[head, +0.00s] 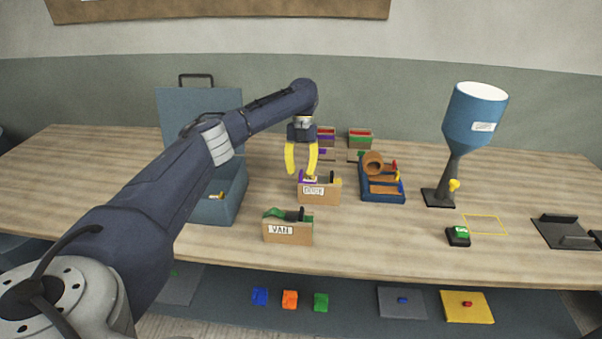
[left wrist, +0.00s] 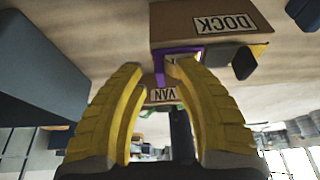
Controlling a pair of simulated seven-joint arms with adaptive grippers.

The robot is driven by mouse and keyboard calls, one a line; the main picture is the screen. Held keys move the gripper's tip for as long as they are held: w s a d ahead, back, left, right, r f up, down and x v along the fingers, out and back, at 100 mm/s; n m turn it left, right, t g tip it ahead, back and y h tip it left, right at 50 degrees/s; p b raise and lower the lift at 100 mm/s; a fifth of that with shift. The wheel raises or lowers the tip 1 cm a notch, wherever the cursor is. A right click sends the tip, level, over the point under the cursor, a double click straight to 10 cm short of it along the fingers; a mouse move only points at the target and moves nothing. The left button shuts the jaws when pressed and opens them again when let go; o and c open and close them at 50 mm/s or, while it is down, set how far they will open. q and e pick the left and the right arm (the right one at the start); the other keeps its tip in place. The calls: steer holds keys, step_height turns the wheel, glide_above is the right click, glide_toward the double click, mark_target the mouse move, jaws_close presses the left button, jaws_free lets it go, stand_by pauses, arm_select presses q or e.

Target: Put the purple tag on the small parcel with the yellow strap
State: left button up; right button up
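A small purple piece (head: 304,180), perhaps the purple tag, shows at the top left of the brown box labelled DOCK (head: 333,195). In the left wrist view the purple piece (left wrist: 176,53) lies against that box (left wrist: 185,22), close by the fingertips. My left gripper (head: 301,173) points down over this box, its two yellow fingers apart; I see nothing gripped between them. A blue tray (head: 383,197) holds small brown parcels, one round, with red and yellow bits. I cannot tell which one has the yellow strap. My right gripper is out of view.
A box labelled VAN (head: 290,233) with green on top stands in front. An open blue-grey case (head: 218,209) is at left. Small red-topped and green-topped boxes (head: 360,141) stand behind. A blue hopper (head: 474,118), a green-topped device (head: 458,236) and a yellow outline (head: 485,224) are right.

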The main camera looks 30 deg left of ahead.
arm_select(q)
steer(key=v, duration=1.1)
steer(key=shift+w, duration=0.1)
